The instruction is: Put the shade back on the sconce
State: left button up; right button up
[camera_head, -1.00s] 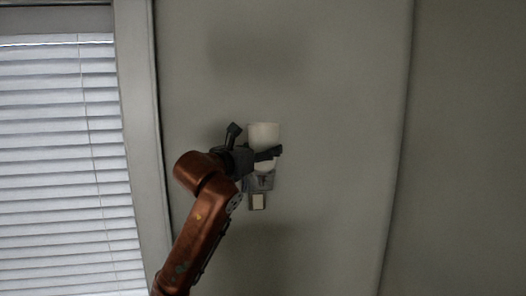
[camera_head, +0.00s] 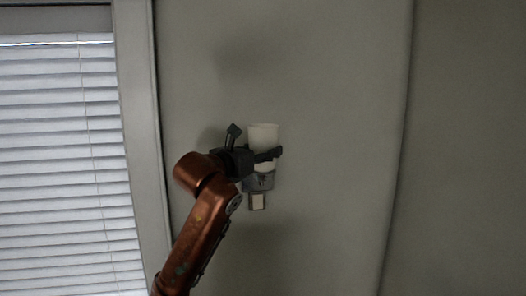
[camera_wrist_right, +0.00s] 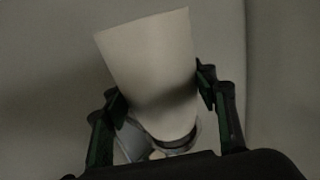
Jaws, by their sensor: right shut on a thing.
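The white shade (camera_head: 263,135) is a tapered cup, wide end up, in front of the wall in the head view. My right gripper (camera_head: 262,157) is shut on it, one finger crossing its front. In the right wrist view the shade (camera_wrist_right: 152,65) stands tilted between the two fingers (camera_wrist_right: 160,92). The grey sconce (camera_head: 260,183) is on the wall directly below the shade. In the wrist view part of the sconce (camera_wrist_right: 135,143) shows under the shade's narrow end. Whether the shade is seated on it or just above cannot be told. My left gripper is out of view.
A window with white blinds (camera_head: 65,160) and its pale frame (camera_head: 140,130) stand to the left. A small light switch or plate (camera_head: 257,202) sits just under the sconce. The wall (camera_head: 340,110) right of the shade is bare up to a corner edge.

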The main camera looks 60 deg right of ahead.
jog(key=shift+f+b, duration=0.35)
dwell(0.3)
jog(key=o, duration=0.9)
jog(key=shift+o, duration=0.2)
jog(key=a, duration=1.2)
jog(key=shift+w, duration=0.45)
